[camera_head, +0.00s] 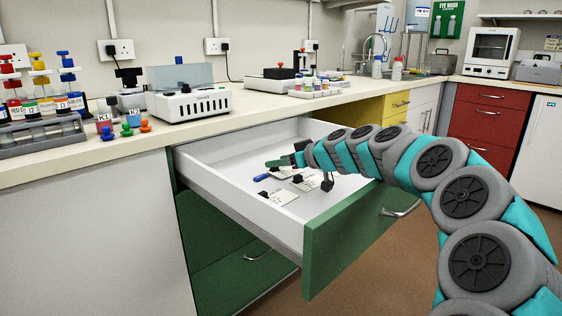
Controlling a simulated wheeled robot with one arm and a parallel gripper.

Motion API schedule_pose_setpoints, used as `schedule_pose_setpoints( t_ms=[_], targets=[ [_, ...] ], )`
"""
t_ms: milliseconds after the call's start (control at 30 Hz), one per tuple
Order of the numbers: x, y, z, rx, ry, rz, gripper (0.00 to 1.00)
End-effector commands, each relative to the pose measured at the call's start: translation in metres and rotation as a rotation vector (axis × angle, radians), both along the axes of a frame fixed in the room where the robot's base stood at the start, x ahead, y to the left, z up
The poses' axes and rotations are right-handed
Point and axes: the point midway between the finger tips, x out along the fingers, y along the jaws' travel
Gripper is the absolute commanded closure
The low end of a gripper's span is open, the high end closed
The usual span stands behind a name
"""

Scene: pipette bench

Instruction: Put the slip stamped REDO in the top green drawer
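The top green drawer (345,232) is pulled out, with its white inside showing. My gripper (298,158) is at the end of my arm, over the inside of the drawer. It is small and partly hidden by the arm, so I cannot tell whether its fingers are open or hold anything. A white slip (284,197) lies on the drawer floor with a small black piece beside it. Another white slip (310,184) lies further back, partly covered by a dark part below my arm. The print on both is too small to read, so I cannot tell which says REDO.
A blue item (262,177) and a green item (278,163) are in or over the drawer. A lower green drawer (235,268) is beneath it. The counter (215,122) above carries a pipette rack (45,130), a white instrument (188,104) and small bottles. A yellow drawer (397,103) is behind.

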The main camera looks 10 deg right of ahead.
Motion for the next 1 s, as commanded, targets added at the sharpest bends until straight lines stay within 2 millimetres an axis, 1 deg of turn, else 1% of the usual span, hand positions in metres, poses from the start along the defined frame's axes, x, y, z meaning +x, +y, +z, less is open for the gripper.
schedule_pose_setpoints(
  t_ms=[33, 233, 367, 467, 533, 800, 900, 1000],
  targets=[
    [0.0, 0.002, -0.008, 0.002, 0.01, 0.003, 0.42],
    [0.0, 0.002, -0.008, 0.003, 0.012, 0.004, 0.42],
    [0.0, 0.002, -0.001, 0.003, 0.012, 0.004, 0.42],
    [0.0, 0.002, 0.01, 0.003, 0.009, 0.003, 0.42],
    [-0.008, -0.006, 0.01, 0.003, 0.006, 0.0, 0.42],
    [-0.053, -0.038, 0.034, 0.001, 0.003, 0.001, 0.42],
    [-0.067, -0.049, 0.043, 0.002, 0.001, 0.0, 0.42],
    [-0.077, -0.057, 0.048, 0.001, 0.001, -0.001, 0.42]
  ],
)
